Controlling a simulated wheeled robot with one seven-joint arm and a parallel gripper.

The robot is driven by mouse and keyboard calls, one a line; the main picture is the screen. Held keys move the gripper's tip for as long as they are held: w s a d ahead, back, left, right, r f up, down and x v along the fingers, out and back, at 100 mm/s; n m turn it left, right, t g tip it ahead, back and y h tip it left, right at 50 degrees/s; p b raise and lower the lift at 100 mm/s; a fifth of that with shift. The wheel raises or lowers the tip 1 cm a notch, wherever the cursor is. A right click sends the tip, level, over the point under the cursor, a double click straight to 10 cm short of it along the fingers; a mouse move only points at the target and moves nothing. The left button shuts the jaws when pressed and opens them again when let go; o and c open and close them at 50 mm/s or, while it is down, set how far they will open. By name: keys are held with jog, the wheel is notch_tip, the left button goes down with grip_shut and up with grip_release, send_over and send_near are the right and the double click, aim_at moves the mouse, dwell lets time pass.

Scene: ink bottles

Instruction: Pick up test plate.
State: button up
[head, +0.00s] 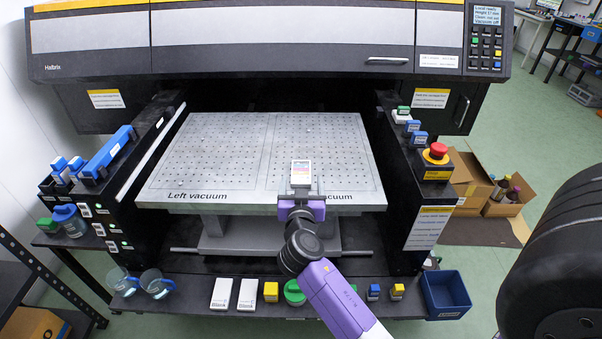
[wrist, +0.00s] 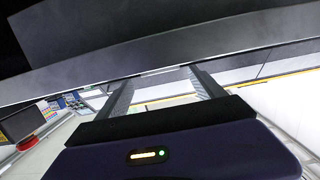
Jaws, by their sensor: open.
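My gripper (head: 302,194) is at that front edge, just in front of the plate, and covers part of the table's lettering. In the wrist view my gripper (wrist: 160,76) has its two dark fingers apart, reaching up to the table's edge (wrist: 60,91). The plate is not clear in the wrist view, and I cannot tell whether the fingers touch it.
The black printer (head: 270,45) spans above the table, with dark side housings left and right. A red stop button (head: 438,150) sits at right. On the front shelf are two white blank plates (head: 221,293), small bottles and a blue bin (head: 446,294). Cups (head: 156,284) stand at left.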

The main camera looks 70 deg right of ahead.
aim_at(301, 172)
jog(key=shift+p+x, duration=0.75)
jog(key=shift+x, duration=2)
jog(key=shift+w+f, duration=0.15)
jog(key=c, duration=1.5)
